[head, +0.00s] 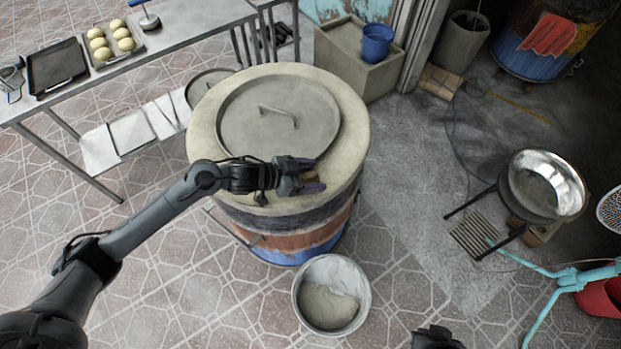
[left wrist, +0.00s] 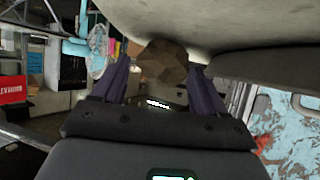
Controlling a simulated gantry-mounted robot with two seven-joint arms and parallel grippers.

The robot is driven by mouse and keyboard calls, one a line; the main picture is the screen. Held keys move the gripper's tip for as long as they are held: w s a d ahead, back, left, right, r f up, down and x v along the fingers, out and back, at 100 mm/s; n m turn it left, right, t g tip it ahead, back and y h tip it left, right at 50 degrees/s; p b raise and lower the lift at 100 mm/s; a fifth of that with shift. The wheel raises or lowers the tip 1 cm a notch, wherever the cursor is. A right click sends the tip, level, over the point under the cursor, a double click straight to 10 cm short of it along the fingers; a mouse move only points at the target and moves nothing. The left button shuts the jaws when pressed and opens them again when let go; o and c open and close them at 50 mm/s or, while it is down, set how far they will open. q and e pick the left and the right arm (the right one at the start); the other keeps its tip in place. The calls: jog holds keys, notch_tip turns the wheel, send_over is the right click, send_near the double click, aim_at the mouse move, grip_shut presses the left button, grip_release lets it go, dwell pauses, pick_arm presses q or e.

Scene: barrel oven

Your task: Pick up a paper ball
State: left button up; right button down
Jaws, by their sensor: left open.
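The paper ball (left wrist: 167,63) is a brown, crumpled, faceted lump in the left wrist view, between the two fingers of my left gripper (left wrist: 160,85). In the head view a small brown part of the ball (head: 310,176) shows between the fingers. My left gripper (head: 317,177) is open, over the front rim of the barrel oven (head: 352,110). I cannot tell whether the fingers touch the ball. A dark piece at the bottom edge of the head view may be part of my right arm; its fingers do not show.
A round metal lid (head: 245,120) with a handle lies on the oven top. A bucket (head: 300,290) stands on the floor in front of the oven. A metal table (head: 165,45) with trays is at the upper left. A metal bowl (head: 520,185) stands at the right.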

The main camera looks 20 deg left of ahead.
pick_arm(q)
jog(key=c, duration=1.1)
jog(key=shift+o, duration=0.2)
jog(key=shift+r, duration=0.15)
